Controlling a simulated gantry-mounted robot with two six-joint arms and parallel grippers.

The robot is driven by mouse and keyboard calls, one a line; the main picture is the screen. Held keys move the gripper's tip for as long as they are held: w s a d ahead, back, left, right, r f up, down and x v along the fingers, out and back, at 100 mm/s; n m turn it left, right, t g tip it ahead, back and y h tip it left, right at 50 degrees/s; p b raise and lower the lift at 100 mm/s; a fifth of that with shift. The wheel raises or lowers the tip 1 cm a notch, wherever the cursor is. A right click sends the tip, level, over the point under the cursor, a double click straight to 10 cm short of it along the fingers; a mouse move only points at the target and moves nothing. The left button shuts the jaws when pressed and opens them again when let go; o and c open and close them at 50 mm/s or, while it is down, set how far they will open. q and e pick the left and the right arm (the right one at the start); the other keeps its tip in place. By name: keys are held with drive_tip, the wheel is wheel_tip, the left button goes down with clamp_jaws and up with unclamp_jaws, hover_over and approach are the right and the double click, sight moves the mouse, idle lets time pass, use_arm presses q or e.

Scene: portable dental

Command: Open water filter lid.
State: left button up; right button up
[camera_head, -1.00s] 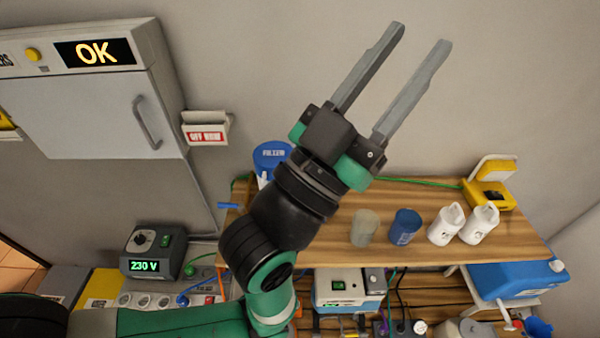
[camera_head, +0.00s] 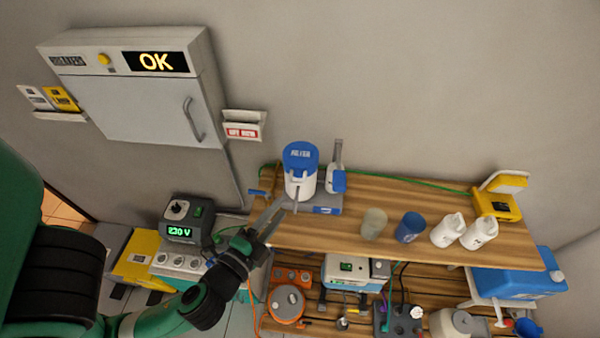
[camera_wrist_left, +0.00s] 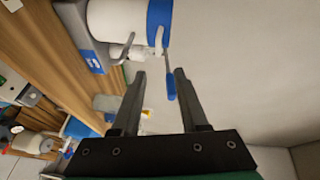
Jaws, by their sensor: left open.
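The water filter (camera_head: 301,183) is a white container with a blue lid (camera_head: 300,155) that is down on top. It stands on a grey and blue base at the left end of the wooden shelf. In the left wrist view the white filter body (camera_wrist_left: 111,20) and its lid (camera_wrist_left: 159,20) are at the top. A thin lever with a blue grip (camera_wrist_left: 171,85) reaches from the lid side to the gap between my fingertips. My left gripper (camera_head: 282,205) is open and empty, just in front of the filter. Contact is not visible. My right gripper is not in view.
Cups (camera_head: 410,228) and white bottles (camera_head: 447,230) stand farther right on the shelf (camera_head: 345,235). The grey breaker cabinet (camera_head: 140,105) hangs at upper left. The 230 V unit (camera_head: 187,218) is at left below the shelf.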

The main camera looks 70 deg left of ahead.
sight(300, 184)
use_arm(q)
drive_tip(key=p+x, duration=0.2)
drive_tip(key=x, duration=0.9)
drive_tip(key=shift+w+a+f, duration=0.15)
drive_tip(key=shift+f, duration=0.05)
clamp_jaws()
drive_tip(key=shift+f, duration=0.25)
idle(0.9)
